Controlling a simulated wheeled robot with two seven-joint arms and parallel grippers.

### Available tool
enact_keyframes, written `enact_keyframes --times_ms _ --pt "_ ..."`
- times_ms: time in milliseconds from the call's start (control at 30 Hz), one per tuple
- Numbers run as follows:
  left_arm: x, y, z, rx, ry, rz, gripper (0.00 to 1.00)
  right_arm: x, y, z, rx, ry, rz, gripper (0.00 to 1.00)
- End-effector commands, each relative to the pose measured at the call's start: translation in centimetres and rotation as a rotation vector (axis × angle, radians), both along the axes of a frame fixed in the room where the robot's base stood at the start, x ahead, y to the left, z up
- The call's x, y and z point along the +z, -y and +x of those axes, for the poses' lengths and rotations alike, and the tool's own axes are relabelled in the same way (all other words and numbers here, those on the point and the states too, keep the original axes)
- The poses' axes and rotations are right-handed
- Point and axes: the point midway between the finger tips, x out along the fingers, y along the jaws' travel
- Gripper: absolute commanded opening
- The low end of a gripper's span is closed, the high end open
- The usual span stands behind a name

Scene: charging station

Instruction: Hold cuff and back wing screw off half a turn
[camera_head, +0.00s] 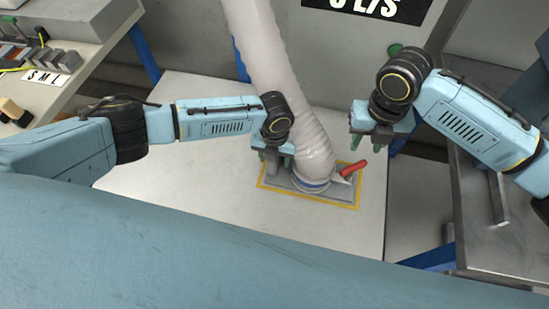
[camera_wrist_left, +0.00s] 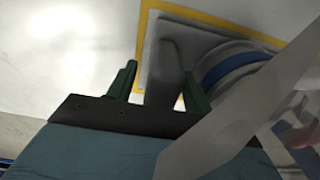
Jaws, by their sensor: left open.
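A pale ribbed hose (camera_head: 300,120) comes down to a cuff (camera_head: 311,182) with a blue band, standing on a grey plate. A red-handled wing screw (camera_head: 354,168) sticks out at the cuff's right. My left gripper (camera_head: 276,160) is at the cuff's left side, low over the plate. In the left wrist view its green fingers (camera_wrist_left: 160,86) are open, with a grey upright bar (camera_wrist_left: 167,70) of the plate seen between them; contact cannot be told. The blue band (camera_wrist_left: 228,65) is beyond the right finger. My right gripper (camera_head: 368,144) is open and empty, above and right of the red handle.
The grey plate (camera_head: 345,190) lies inside a yellow outline on a white table (camera_head: 200,195), which is clear to the left. A shelf with small parts (camera_head: 40,60) stands at the upper left. A metal bench (camera_head: 475,225) is at the right, beyond a gap.

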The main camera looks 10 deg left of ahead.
Motion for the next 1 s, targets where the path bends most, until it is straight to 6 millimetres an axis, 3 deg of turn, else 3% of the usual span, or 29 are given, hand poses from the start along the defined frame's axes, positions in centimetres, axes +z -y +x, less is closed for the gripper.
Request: enact_keyframes --times_ms 167,467,867,1000 --pt "-1.29 0.0 -0.01 -0.001 0.0 0.001 0.51 0.01 0.0 0.0 0.0 0.0 0.0 0.36" --pt "-1.49 -0.02 0.0 -0.001 0.001 0.0 0.51 0.01 0.0 0.0 0.0 0.0 0.0 0.36" --pt "-1.46 -0.04 0.01 0.0 0.001 0.0 0.0 0.0 0.0 0.0 0.0 0.0 0.0 0.36" --pt "-1.46 -0.05 0.01 0.0 0.001 0.001 0.0 0.01 0.0 0.0 0.0 0.0 0.0 0.38"
